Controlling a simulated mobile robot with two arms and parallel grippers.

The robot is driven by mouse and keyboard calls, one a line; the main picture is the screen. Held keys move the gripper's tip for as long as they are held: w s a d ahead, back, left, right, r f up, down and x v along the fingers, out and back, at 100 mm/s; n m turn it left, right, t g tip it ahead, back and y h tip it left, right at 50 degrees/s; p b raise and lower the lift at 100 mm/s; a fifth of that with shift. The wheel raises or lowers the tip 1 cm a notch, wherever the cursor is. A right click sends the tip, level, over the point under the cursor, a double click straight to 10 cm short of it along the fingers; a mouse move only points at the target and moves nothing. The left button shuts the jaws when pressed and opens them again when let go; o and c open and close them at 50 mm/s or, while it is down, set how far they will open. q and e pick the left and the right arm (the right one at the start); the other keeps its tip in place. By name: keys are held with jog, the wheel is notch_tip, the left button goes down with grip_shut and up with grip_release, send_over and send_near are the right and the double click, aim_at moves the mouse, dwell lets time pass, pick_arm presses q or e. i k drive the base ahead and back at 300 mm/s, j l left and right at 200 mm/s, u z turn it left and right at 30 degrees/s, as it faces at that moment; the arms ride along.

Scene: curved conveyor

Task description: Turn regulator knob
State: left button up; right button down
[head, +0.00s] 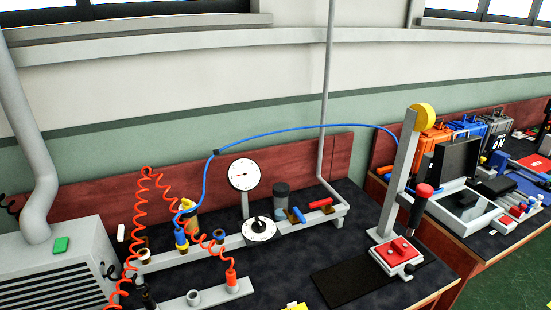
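The regulator knob (258,224) is a small black knob on a round white dial plate with dark markings. A grey cylinder with a dark top (281,200) stands to the right of the knob. Neither of my grippers shows in the head view, and nothing touches the knob.
A coiled orange hose (139,210) and a blue hose (206,180) rise from fittings left of the knob. A grey vented box (60,265) stands at left. A lever press (396,250) with a red block stands at right.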

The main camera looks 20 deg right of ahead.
aim_at(258, 226)
jog(key=i+l+z, duration=0.2)
jog(key=z, duration=0.2)
jog(key=i+l+z, duration=0.1)
jog(key=z, duration=0.25)
jog(key=i, duration=0.1)
